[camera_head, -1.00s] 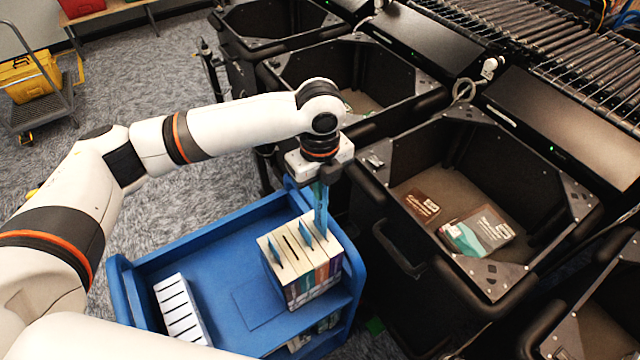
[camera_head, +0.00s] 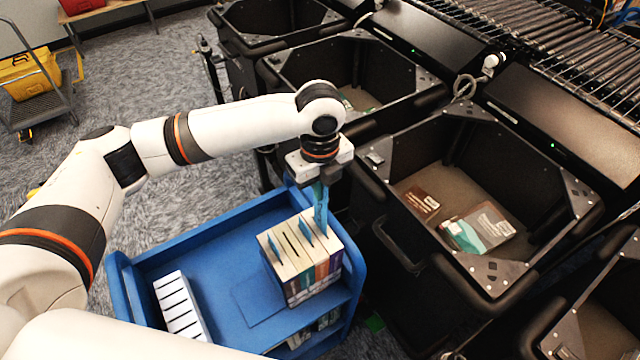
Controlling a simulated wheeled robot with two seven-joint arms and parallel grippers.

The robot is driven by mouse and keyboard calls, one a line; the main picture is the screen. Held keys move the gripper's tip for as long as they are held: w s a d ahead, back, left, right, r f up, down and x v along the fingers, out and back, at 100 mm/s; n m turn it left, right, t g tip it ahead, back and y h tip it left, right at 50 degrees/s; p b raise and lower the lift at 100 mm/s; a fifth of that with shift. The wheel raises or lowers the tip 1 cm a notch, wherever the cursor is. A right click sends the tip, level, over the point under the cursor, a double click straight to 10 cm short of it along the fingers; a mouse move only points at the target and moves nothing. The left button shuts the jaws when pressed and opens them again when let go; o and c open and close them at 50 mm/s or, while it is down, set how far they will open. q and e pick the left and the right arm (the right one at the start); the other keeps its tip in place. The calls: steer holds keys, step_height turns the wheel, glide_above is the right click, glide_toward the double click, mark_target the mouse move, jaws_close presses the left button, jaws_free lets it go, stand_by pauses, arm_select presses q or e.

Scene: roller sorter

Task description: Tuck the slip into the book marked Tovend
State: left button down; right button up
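My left gripper (camera_head: 319,178) points down above the blue cart and is shut on a teal-blue slip (camera_head: 320,208). The slip hangs upright, its lower end at the right part of a row of books (camera_head: 290,262) standing on the cart. I cannot tell whether the slip's lower end is inside a book or just above it. The books' pale top edges have dark slits, and two other blue slips stick up from them. The spines are multicoloured, too small to read, so I cannot tell which book is marked Tovend. My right gripper is not in view.
The blue cart (camera_head: 222,262) has raised sides. A white slotted holder (camera_head: 181,308) stands at its left. Black bins (camera_head: 401,235) stand close on the right, the nearest holding flat books (camera_head: 480,228). A roller conveyor (camera_head: 545,40) is behind them.

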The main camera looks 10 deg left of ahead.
mark_target(320, 214)
arm_select(q)
steer(key=shift+f+b, duration=1.45)
steer(key=shift+f, duration=3.15)
steer(key=c, duration=1.6)
jaws_free()
